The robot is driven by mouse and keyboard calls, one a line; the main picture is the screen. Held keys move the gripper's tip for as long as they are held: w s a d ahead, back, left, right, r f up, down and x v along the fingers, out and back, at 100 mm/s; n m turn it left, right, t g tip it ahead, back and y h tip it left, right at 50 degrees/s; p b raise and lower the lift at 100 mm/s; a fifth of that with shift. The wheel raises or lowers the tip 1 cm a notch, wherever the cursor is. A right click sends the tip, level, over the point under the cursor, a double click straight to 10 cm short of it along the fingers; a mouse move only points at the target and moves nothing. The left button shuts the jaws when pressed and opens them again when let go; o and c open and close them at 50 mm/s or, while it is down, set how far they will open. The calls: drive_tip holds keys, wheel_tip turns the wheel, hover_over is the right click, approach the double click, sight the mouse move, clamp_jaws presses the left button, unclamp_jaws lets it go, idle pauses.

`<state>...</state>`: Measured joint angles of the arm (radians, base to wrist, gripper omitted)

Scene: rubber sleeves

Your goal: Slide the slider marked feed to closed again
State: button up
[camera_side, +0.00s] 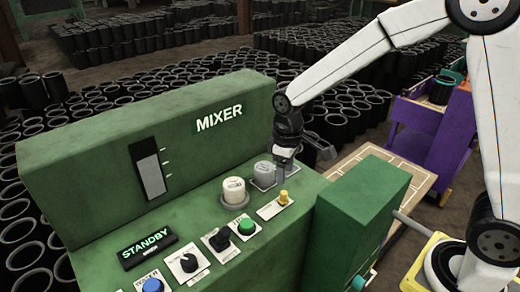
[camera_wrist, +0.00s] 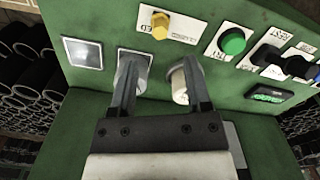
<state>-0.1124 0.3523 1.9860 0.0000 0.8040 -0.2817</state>
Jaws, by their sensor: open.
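The slider is a yellow knob (camera_side: 283,197) on a small white label plate (camera_side: 268,212) at the right of the green console's sloping top. It also shows in the wrist view as a yellow knob (camera_wrist: 160,26) on its plate (camera_wrist: 196,34), whose lettering is too small to read surely. My gripper (camera_side: 283,178) hangs near the knob, on its far side. In the wrist view my gripper (camera_wrist: 160,66) is open, with nothing held. The knob lies beyond the fingertips, apart from them. Contact with the panel cannot be told.
A white cap (camera_side: 234,188) and a grey cap (camera_side: 264,171) stand close by the fingers. A green button (camera_side: 246,226), black switches (camera_side: 219,239) and a blue button (camera_side: 152,286) line the panel. A raised green block (camera_side: 362,205) stands to the right. The display (camera_side: 147,247) reads STANDBY.

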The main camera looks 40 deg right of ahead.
sight(284, 192)
drive_tip(key=shift+f, duration=0.1)
drive_tip(key=shift+f, duration=3.85)
clamp_jaws()
